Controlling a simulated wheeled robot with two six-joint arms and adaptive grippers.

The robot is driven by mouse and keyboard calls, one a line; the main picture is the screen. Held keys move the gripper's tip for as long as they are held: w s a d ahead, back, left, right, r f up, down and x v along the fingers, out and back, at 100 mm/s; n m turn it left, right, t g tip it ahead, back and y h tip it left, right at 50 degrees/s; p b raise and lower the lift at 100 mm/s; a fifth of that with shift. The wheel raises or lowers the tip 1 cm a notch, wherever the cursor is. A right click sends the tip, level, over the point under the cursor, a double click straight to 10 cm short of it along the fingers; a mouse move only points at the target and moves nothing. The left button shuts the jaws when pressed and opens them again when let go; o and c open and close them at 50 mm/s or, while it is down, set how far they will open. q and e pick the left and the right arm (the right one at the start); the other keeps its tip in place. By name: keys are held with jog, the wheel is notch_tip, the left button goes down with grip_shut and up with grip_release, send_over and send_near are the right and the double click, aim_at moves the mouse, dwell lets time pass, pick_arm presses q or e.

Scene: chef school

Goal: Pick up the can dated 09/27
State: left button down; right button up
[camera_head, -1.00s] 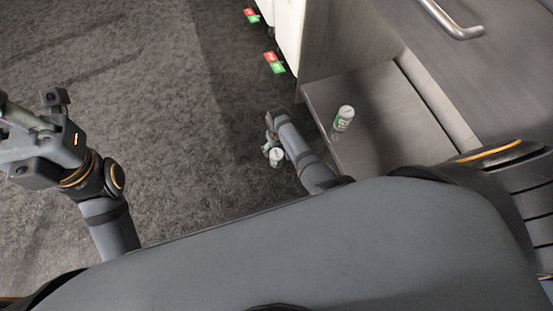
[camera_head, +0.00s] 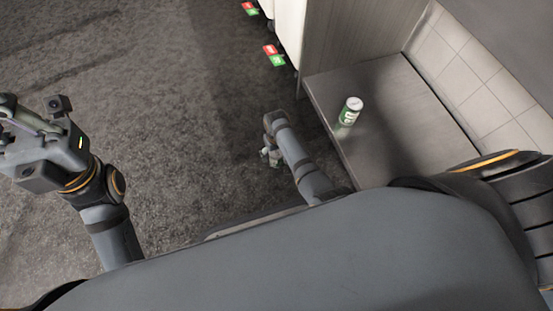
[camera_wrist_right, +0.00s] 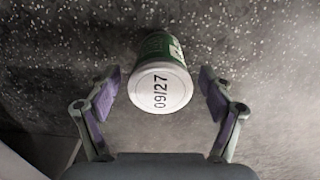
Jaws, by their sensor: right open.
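A green can with a white lid marked 09/27 (camera_wrist_right: 160,88) is in the right wrist view, lid facing the camera. It lies between and just beyond the spread purple-padded fingers of my right gripper (camera_wrist_right: 160,98), with gaps on both sides. In the head view my right gripper (camera_head: 268,152) is beside the bench, low over the dark floor; a small pale-green patch by it may be this can, mostly hidden. Another green and white can (camera_head: 350,110) stands on the grey bench; its date is unreadable. My left gripper (camera_head: 22,135) is at the left edge, its fingertips unclear.
The grey bench top (camera_head: 400,130) is otherwise clear, with a tiled wall (camera_head: 475,75) behind it. Dark carpet on the left is open.

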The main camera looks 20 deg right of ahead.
jog(key=shift+r, duration=0.15)
jog(key=c, duration=1.5)
